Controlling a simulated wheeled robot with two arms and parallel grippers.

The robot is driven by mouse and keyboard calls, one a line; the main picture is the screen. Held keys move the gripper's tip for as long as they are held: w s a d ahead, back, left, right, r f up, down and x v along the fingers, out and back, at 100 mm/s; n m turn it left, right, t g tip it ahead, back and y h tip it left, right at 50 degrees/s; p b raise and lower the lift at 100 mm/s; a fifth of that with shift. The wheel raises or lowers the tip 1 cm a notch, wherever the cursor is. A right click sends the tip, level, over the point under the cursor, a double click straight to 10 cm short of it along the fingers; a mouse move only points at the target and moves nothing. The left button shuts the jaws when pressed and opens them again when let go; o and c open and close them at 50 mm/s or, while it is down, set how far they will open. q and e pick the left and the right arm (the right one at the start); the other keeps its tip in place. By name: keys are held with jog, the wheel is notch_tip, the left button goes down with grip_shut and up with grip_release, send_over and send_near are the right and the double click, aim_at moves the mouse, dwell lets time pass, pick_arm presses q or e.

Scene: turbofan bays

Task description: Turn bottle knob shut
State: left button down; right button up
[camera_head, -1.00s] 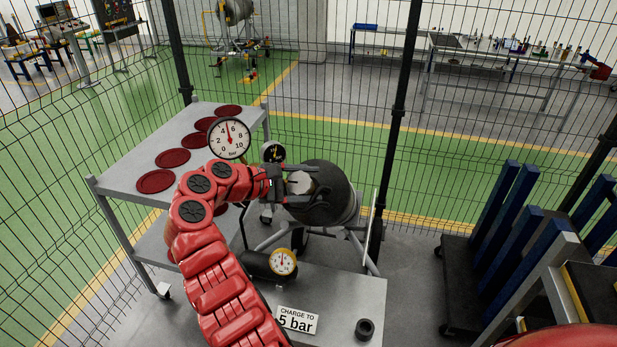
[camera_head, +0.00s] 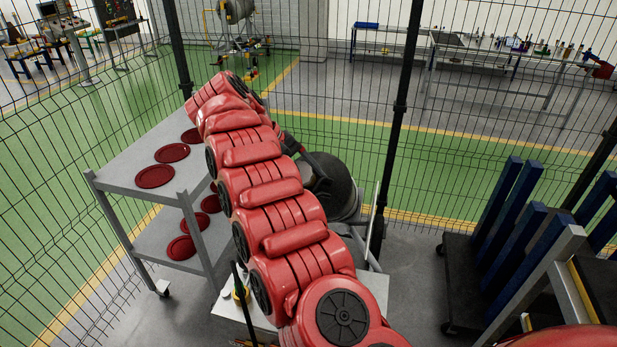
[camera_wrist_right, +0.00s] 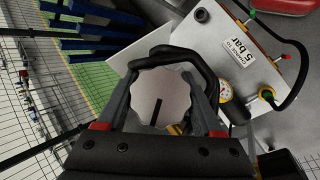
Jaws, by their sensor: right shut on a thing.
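The bottle (camera_head: 343,192) is a dark grey cylinder in the head view, partly behind my right arm. My right gripper (camera_wrist_right: 163,76) is shut on the knob, one finger on each side. My left gripper is not in view.
The panel with a "CHARGE TO 5 bar" sign (camera_wrist_right: 236,51) and a small gauge (camera_wrist_right: 224,91) is beside the bottle. A grey trolley (camera_head: 130,185) with dark red discs stands left. Wire fencing is behind. A rack with blue uprights (camera_head: 497,205) stands right.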

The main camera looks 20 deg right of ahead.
jog(key=m+y, duration=0.1)
jog(key=m+y+p, duration=0.1)
jog(key=shift+a+f+m+y, duration=0.2)
jog(key=shift+a+m+y, duration=0.05)
jog(key=shift+m+y, duration=0.15)
jog(key=shift+a+f+m+t+y, duration=0.1)
jog(key=shift+a+m+t+y, duration=0.1)
jog(key=shift+m+y, duration=0.45)
jog(key=shift+a+f+m+t+y, duration=0.1)
jog(key=shift+m+t+y, duration=0.1)
jog(key=shift+m+y, duration=0.45)
jog(key=o, duration=1.4)
jog(key=shift+c, duration=0.2)
jog(key=shift+r, duration=0.1)
